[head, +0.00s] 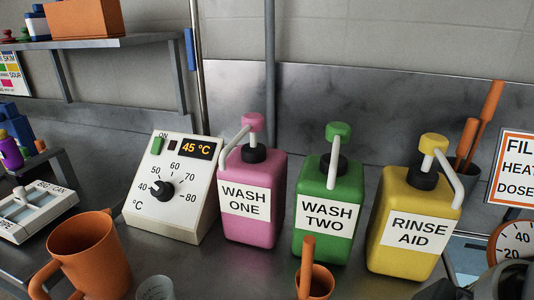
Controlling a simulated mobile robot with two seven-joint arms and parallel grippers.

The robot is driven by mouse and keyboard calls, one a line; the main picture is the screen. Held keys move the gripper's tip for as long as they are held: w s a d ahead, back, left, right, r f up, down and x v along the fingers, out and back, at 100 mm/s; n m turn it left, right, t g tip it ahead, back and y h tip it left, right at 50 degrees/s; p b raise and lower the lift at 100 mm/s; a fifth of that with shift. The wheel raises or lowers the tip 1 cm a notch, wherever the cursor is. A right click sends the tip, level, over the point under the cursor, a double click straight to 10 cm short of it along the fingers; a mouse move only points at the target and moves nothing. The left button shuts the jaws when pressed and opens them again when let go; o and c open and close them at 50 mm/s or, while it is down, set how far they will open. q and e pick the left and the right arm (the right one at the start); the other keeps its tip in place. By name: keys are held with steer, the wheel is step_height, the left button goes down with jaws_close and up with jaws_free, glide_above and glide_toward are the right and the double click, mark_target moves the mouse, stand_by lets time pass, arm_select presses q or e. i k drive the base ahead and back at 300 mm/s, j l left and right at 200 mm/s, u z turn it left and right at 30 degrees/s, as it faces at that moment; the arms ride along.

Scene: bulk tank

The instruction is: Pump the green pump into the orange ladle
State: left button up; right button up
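The green pump bottle (318,224), labelled WASH TWO, stands upright between the pink and yellow bottles. Its green pump head (338,131) sits on a white stem that rises from a black collar, and a white spout hangs in front. An orange ladle (318,284) is at the bottom edge in front of the green bottle, with its handle up; its lower part is cut off. Dark grey parts at the bottom right corner seem to be my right gripper (500,284); its fingers cannot be made out. My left gripper is not in view.
A pink WASH ONE bottle (268,170) and a yellow RINSE AID bottle (390,245) flank the green one closely. A temperature box (150,220), an orange jug (92,258) and a clear cup (155,290) are left. Orange handles (490,105) and a dial (514,241) are right.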

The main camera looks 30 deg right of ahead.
mark_target(338, 132)
steer(key=z, duration=1.15)
steer(key=l+u, duration=0.1)
